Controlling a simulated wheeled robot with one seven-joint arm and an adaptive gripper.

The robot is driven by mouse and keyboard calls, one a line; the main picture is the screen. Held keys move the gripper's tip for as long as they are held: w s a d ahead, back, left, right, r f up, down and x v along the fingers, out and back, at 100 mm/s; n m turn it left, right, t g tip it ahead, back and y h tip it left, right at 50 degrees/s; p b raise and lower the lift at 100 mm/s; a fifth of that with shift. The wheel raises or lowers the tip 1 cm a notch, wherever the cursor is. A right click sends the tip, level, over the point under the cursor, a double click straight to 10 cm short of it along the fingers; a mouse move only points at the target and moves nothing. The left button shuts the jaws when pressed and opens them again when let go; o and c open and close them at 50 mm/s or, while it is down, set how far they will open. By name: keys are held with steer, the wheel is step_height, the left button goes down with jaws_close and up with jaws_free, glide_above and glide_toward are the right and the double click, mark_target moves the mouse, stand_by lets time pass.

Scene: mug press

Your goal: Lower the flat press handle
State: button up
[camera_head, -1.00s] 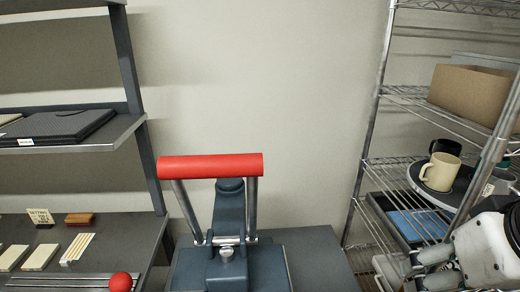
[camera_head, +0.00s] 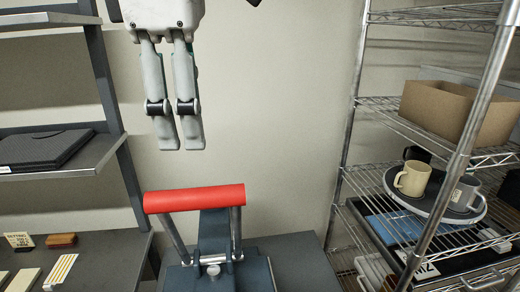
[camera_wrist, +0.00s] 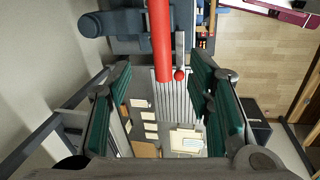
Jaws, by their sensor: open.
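The press handle is a red bar (camera_head: 195,198) carried on two metal arms above the dark blue-grey press (camera_head: 208,275). It looks raised and lies nearly level across the picture. My gripper (camera_head: 179,146) is above the bar with its fingers pointing down. A clear gap separates the fingertips from the bar. In the wrist view my gripper (camera_wrist: 162,115) shows its green pads wide apart with nothing between them. The red bar (camera_wrist: 160,40) enters that view from the top, its end reaching toward the gap between the pads. The lower press is cut off in the head view.
A dark shelf unit (camera_head: 110,75) stands at left. A wire rack (camera_head: 352,115) at right holds a cardboard box (camera_head: 455,112) and a round tray (camera_head: 433,208) with a cream mug (camera_head: 412,179) and other mugs. The wall behind the handle is bare.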

mark_target(186, 192)
steer(key=shift+n, duration=0.5)
steer(key=x, duration=0.4)
steer(key=a+x, duration=0.1)
steer(key=x, duration=0.3)
steer(key=a+x, duration=0.1)
steer(key=x, duration=0.4)
steer(key=shift+s, duration=0.35)
jaws_close()
